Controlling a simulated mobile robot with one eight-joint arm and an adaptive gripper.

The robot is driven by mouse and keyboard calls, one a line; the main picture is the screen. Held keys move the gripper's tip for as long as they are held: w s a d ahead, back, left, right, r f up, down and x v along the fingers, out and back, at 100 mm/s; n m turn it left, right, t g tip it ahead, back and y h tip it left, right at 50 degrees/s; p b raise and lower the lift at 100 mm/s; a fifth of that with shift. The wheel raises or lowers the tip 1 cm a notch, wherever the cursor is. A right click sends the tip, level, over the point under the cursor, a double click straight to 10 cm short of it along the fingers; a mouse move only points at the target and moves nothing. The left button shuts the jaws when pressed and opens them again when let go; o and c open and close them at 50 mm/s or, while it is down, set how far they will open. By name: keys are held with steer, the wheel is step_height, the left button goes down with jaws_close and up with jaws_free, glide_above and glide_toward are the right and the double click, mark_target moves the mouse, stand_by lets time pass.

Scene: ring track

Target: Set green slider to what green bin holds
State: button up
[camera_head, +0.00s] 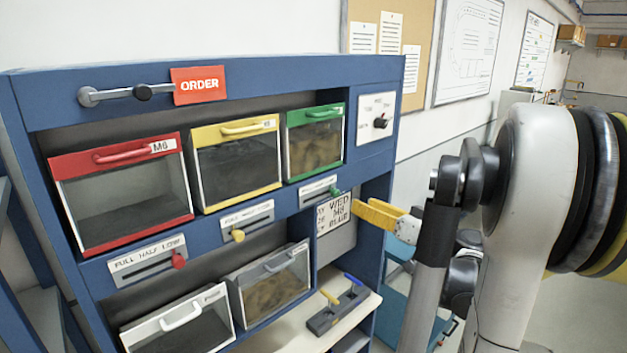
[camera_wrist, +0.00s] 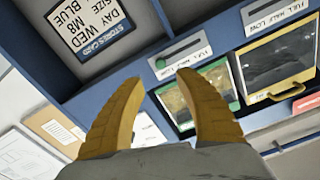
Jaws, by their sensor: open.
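The green bin (camera_head: 316,140) is at the right of the top row; brown contents fill most of its clear front, up close to the green top edge. It also shows in the wrist view (camera_wrist: 187,103). The green slider's knob (camera_head: 335,193) sits at the right end of its slot, under the bin, at the LOW end of a FULL HALF LOW plate (camera_head: 319,187). The wrist view, turned over, shows the knob (camera_wrist: 160,63) at the slot's left end. My gripper (camera_head: 362,212) has yellow fingers, apart and empty (camera_wrist: 160,77), close to the knob but not visibly touching it.
A stores card (camera_head: 333,212) reading WED, M8, BLUE hangs below the green slider. Yellow (camera_head: 238,236) and red (camera_head: 178,261) slider knobs are to the left. A dial (camera_head: 380,123) is at the upper right. A grey block (camera_head: 337,309) lies on the lower shelf.

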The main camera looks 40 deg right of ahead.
mark_target(337, 195)
steer(key=w, duration=0.3)
steer(key=w+p, duration=0.1)
steer(key=w, duration=0.2)
steer(key=w+a, duration=0.1)
steer(key=w, duration=0.3)
steer(key=shift+f, duration=0.1)
steer(key=shift+c, duration=0.2)
jaws_close()
